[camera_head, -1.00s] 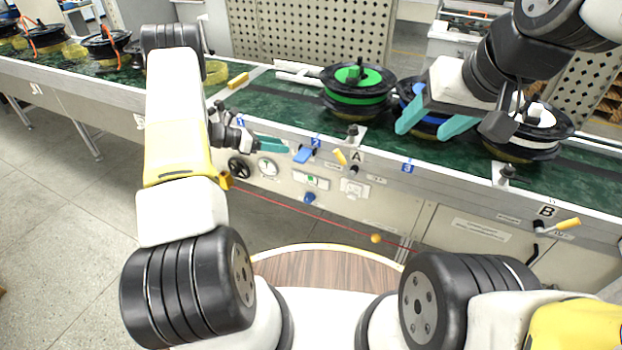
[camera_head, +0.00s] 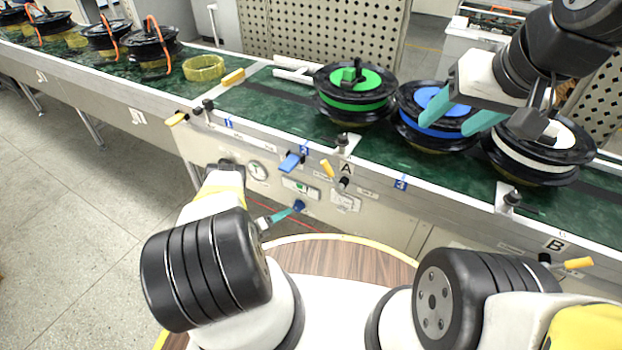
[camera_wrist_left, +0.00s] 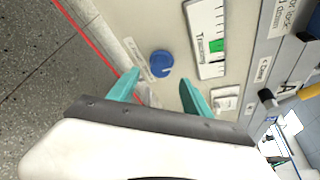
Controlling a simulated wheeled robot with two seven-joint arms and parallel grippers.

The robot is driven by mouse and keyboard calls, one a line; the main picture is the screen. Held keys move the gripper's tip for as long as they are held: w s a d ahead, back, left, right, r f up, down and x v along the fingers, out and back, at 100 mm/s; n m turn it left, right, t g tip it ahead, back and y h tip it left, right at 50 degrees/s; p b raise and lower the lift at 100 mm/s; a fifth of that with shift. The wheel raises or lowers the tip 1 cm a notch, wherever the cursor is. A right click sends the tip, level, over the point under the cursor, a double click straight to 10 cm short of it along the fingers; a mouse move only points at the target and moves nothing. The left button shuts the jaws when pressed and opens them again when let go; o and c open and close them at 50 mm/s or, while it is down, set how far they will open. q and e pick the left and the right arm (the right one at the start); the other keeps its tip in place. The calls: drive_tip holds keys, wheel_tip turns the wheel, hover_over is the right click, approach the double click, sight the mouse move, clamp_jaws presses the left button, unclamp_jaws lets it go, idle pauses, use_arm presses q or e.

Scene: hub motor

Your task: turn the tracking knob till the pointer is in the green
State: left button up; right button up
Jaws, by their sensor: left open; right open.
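The tracking knob is a round blue knob (camera_head: 299,206) on the front panel below the belt. It also shows in the left wrist view (camera_wrist_left: 161,64). The tracking gauge (camera_head: 299,187) is a white plate with a green patch, seen closer in the left wrist view (camera_wrist_left: 205,28). I cannot make out its pointer clearly. My left gripper (camera_head: 284,214) is open in front of the knob. In the left wrist view its teal fingers (camera_wrist_left: 160,80) are spread, with the knob just beyond the gap. My right gripper (camera_head: 451,126) is open and empty above the belt.
Spools with green (camera_head: 378,79), blue (camera_head: 428,99) and white (camera_head: 549,135) tops stand on the green belt near my right gripper. A round dial (camera_head: 257,171) is left of the gauge.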

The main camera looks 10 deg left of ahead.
sight(295, 209)
use_arm(q)
drive_tip(key=x, duration=0.7)
drive_tip(key=shift+w+d+f, duration=0.1)
drive_tip(key=shift+w+d, duration=0.2)
clamp_jaws()
